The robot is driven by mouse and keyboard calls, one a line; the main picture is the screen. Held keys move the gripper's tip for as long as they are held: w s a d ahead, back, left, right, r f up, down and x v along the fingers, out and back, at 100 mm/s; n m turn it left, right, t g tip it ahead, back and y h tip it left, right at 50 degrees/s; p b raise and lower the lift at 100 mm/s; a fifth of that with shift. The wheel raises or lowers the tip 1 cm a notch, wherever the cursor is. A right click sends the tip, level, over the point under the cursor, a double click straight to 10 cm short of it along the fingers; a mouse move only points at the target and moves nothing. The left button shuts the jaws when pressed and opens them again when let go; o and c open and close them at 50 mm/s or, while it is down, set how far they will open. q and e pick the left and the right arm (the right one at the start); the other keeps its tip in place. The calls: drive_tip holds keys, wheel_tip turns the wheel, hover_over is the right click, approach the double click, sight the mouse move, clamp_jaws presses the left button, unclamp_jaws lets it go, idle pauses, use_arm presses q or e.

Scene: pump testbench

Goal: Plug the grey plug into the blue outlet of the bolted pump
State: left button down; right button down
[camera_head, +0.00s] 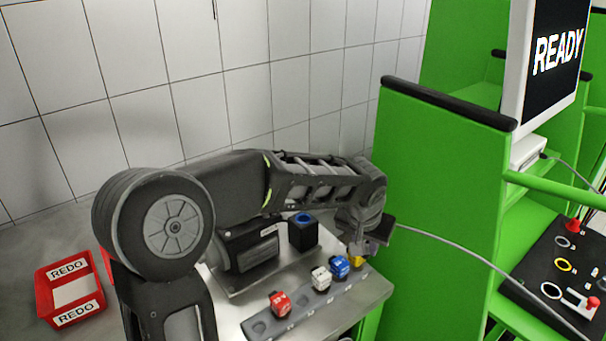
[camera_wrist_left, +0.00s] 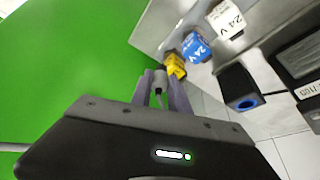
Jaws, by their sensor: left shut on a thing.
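The pump (camera_head: 248,250) is a dark block on a metal bench, and it also shows in the left wrist view (camera_wrist_left: 305,72). Beside it stands a dark box-shaped outlet with a blue opening (camera_head: 303,232), seen also in the left wrist view (camera_wrist_left: 238,85). My left gripper (camera_head: 372,246) is at the right end of the plug row, beside the yellow plug. In the left wrist view, its fingers (camera_wrist_left: 160,92) are shut on the grey plug (camera_wrist_left: 159,79), which has a grey cable. The plug is hidden in the head view. I cannot tell whether it touches the rack. My right gripper is out of view.
The grey rack (camera_head: 256,328) holds red (camera_head: 280,303), white (camera_head: 321,279), blue (camera_head: 340,266) and yellow (camera_head: 357,261) plugs. A grey cable (camera_head: 450,250) runs right across a green panel (camera_head: 435,170). A red REDO bin (camera_head: 70,290) is at left; a READY screen (camera_head: 556,55) at right.

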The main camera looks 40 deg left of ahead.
use_arm(q)
drive_tip(key=a+r+n+p, duration=0.1)
drive_tip(key=a+r+n, duration=0.1)
drive_tip(key=a+r, duration=0.3)
drive_tip(key=w+a+r+n+y+p, duration=0.1)
drive_tip(key=a+r, duration=0.4)
drive_tip(key=a, duration=0.8)
drive_tip(key=shift+n+g, duration=0.4)
drive_tip(key=shift+n, duration=0.3)
drive_tip(key=shift+w+a, duration=0.1)
drive_tip(key=shift+y, duration=0.3)
drive_tip(key=shift+f+b, duration=2.8)
drive_tip(key=shift+f, duration=1.05)
drive_tip(key=shift+s, duration=0.2)
drive_tip(key=shift+f+b, duration=1.1)
drive_tip(key=shift+f, duration=0.05)
